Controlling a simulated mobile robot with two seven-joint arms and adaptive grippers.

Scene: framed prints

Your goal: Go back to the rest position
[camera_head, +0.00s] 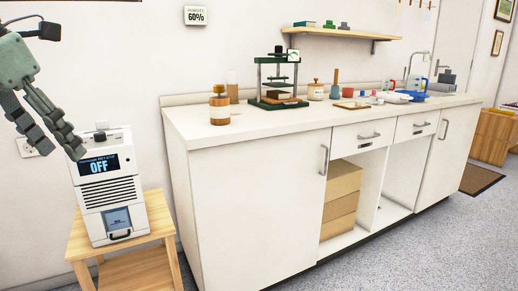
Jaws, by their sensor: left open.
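My left gripper (63,150) hangs down from the upper left, grey-green and open, with nothing between its fingers. Its fingertips are at the upper left of a white boxy device (110,190) in the picture; I cannot tell whether they touch it. The device's dark display reads "OFF", and it has a vent grille and a small lower panel with a handle. It stands on a wooden stool (148,262). My right gripper is not in view.
A white counter (240,200) fills the middle. On it stand an amber bottle (219,105), a green press (278,80) and several small items. Boxes (341,195) sit in an open bay. A wall shelf (340,34) hangs above. The grey floor (420,250) at lower right is clear.

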